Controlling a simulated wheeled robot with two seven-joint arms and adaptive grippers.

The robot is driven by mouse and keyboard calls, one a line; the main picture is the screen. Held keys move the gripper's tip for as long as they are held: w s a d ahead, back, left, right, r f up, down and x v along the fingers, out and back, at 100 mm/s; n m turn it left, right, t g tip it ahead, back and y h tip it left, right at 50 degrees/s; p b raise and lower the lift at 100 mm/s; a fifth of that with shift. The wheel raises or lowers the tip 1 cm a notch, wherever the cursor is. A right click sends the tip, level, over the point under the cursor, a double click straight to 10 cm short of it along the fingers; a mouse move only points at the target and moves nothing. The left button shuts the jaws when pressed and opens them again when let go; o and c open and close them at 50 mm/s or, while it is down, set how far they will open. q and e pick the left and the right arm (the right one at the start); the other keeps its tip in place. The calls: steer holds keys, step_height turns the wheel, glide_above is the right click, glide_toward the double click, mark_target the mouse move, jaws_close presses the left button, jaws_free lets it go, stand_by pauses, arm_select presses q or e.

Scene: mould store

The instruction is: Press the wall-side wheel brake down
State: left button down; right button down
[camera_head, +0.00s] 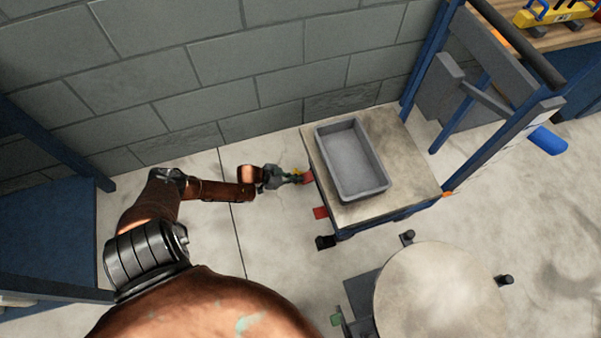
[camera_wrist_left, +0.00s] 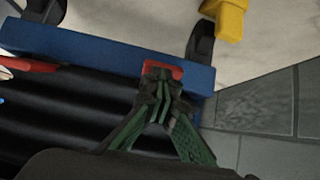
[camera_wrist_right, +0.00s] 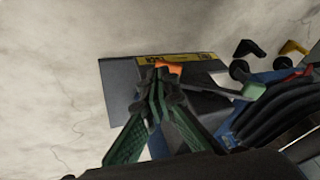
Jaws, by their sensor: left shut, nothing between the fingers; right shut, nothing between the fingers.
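The wall-side wheel brake is a red pedal (camera_head: 308,177) at the left side of the cart, on the end nearer the block wall. It also shows as a red piece against the blue frame in the left wrist view (camera_wrist_left: 163,67). My left gripper (camera_head: 298,177) is shut and empty, with its tips right at this pedal and partly covering it. I cannot tell whether they touch, or how far down the pedal is. A second red pedal (camera_head: 321,212) sits farther from the wall. My right gripper (camera_wrist_right: 160,82) is shut and empty, seen in its wrist view.
The cart top (camera_head: 412,166) carries a grey tray (camera_head: 352,160). A yellow piece (camera_wrist_left: 229,18) lies near a black caster (camera_wrist_left: 203,40). The block wall (camera_head: 240,70) stands close behind. In the right wrist view, a grey plate (camera_wrist_right: 118,90) and an orange piece (camera_wrist_right: 169,67) are near the right fingertips.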

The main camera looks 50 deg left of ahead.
arm_select(q)
steer(key=shift+s, duration=0.1)
